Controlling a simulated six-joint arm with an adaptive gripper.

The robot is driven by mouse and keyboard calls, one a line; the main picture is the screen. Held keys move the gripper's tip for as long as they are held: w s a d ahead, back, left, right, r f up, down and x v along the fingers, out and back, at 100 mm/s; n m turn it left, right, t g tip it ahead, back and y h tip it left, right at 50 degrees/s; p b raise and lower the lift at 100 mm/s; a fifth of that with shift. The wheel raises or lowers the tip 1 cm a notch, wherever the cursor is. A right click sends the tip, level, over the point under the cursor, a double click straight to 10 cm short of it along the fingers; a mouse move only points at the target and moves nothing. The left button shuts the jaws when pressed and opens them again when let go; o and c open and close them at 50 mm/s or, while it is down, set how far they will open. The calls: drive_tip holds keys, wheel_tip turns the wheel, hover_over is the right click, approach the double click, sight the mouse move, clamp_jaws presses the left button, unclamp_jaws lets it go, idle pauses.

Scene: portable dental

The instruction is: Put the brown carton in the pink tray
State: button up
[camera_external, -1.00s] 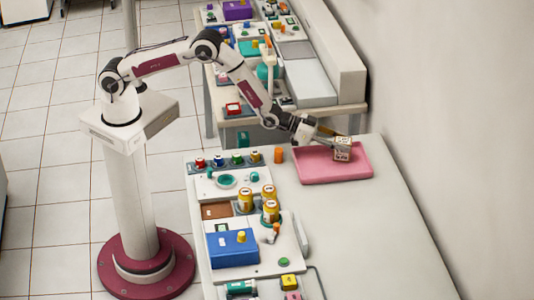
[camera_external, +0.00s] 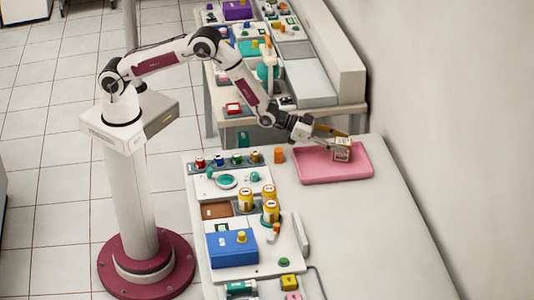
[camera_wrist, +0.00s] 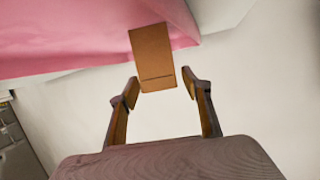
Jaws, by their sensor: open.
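The brown carton (camera_external: 342,154) is at the back right part of the pink tray (camera_external: 312,170), within its rim as seen in the external view. It has a pale label with dark marks. In the wrist view the carton (camera_wrist: 151,52) shows a plain brown face against the pink tray (camera_wrist: 70,38). My gripper (camera_external: 338,140) is at the carton, above the tray. In the wrist view my gripper (camera_wrist: 160,86) is open, with its two fingers apart and the carton's near end between or just beyond the tips. Whether the carton rests on the tray floor is hard to tell.
An orange cylinder (camera_external: 279,155) stands just left of the tray. Yellow jars (camera_external: 269,203) and a blue box (camera_external: 233,249) are nearer on the same table. The table's right side (camera_external: 365,235) is clear. A wall runs along the right.

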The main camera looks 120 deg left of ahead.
drive_tip(key=v, duration=1)
drive_tip(key=shift+s+d, duration=0.15)
drive_tip(key=shift+s, duration=0.15)
drive_tip(key=shift+r, duration=0.15)
idle(0.7)
drive_tip(key=s+d+r+m+g+h, duration=0.1)
drive_tip(key=s+d+r+g+h, duration=0.1)
drive_tip(key=s+d+r, duration=0.6)
drive_tip(key=s+d+r+m+g+h, duration=0.1)
drive_tip(key=s+d+r+m+h, duration=0.1)
drive_tip(key=s+d+r, duration=0.6)
drive_tip(key=s+d+r+g, duration=0.1)
drive_tip(key=s+d, duration=0.3)
drive_tip(key=s, duration=0.5)
drive_tip(key=s+d+r+m+g+h, duration=0.1)
drive_tip(key=s+d+g, duration=0.1)
drive_tip(key=s, duration=0.7)
drive_tip(key=s+d+r+g, duration=0.1)
drive_tip(key=s+d, duration=0.4)
drive_tip(key=s, duration=0.5)
drive_tip(key=shift+d+r+m+g+h, duration=0.35)
drive_tip(key=shift+r+m+g+h, duration=0.05)
drive_tip(key=shift+r, duration=0.2)
